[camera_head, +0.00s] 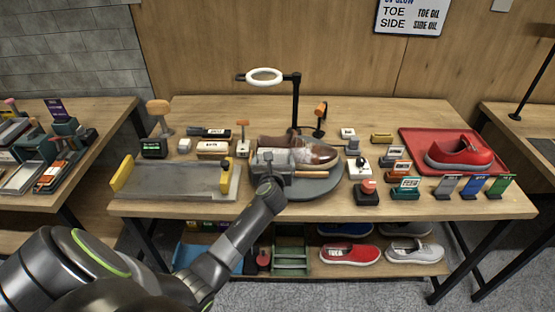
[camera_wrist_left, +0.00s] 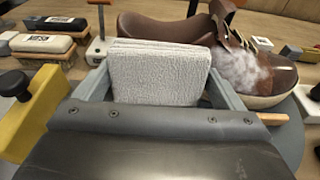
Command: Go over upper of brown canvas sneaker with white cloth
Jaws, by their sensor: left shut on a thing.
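The brown sneaker (camera_head: 322,153) sits on a round grey stand (camera_head: 322,188) at the middle of the table. In the left wrist view the sneaker (camera_wrist_left: 282,78) has a pale sole edge and a whitish, foam-like patch on its upper. My left gripper (camera_head: 273,160) is shut on the white cloth (camera_wrist_left: 158,75), a folded, textured pad between the fingers (camera_wrist_left: 160,88). The gripper is in front of the sneaker's left part and hides some of it. I cannot tell whether the cloth touches the upper. My right gripper is not in view.
A ring lamp (camera_head: 264,77) rises behind the sneaker. A grey tray (camera_head: 175,182) with yellow ends lies left, brushes (camera_head: 212,148) behind it. Small bottles and blocks (camera_head: 405,188) crowd the right, near a red shoe (camera_head: 460,154) on a red tray (camera_head: 412,142).

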